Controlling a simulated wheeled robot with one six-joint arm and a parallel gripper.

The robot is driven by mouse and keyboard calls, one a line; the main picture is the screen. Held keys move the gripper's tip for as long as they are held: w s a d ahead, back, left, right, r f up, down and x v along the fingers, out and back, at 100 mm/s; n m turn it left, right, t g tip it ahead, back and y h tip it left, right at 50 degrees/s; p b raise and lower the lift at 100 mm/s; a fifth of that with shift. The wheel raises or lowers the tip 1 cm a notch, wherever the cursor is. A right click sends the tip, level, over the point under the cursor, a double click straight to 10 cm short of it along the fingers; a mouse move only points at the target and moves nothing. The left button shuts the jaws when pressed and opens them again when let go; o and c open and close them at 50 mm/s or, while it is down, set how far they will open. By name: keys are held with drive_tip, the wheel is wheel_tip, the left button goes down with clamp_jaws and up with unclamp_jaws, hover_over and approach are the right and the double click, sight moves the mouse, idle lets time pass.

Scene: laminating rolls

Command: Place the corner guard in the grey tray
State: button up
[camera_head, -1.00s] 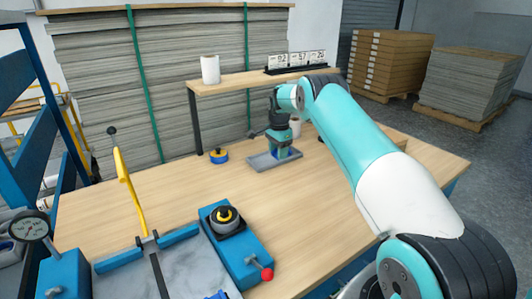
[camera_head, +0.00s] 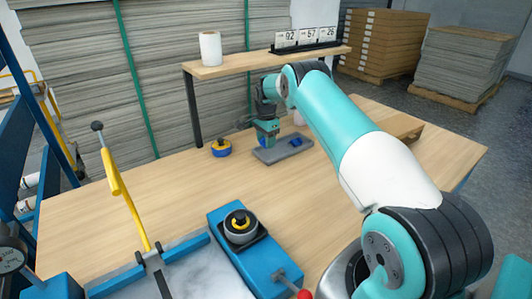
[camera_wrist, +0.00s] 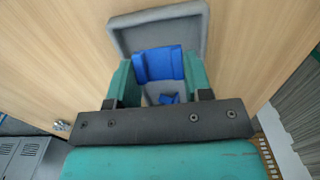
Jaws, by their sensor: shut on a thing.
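The grey tray (camera_head: 266,157) lies flat on the wooden bench; its rim also shows in the wrist view (camera_wrist: 204,30). My gripper (camera_head: 267,143) is low at the tray's left part. In the wrist view its teal fingers (camera_wrist: 158,75) are shut on a blue piece, which looks like the corner guard (camera_wrist: 158,63). Whether its underside touches the tray floor I cannot tell. A second blue piece (camera_head: 295,142) lies in the tray's right part, to the right of my gripper. A small blue patch (camera_wrist: 168,98) shows lower between the fingers.
A blue and yellow roll (camera_head: 221,148) stands left of the tray. A raised shelf (camera_head: 240,66) with a white roll (camera_head: 210,48) stands behind. The middle of the bench is clear.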

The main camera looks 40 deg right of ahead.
sight(266, 155)
drive_tip(key=shift+a+f+b, duration=0.1)
drive_tip(key=shift+f+b, duration=0.65)
drive_tip(key=shift+f, duration=1.25)
drive_tip(key=shift+f, duration=0.2)
drive_tip(key=o, duration=0.9)
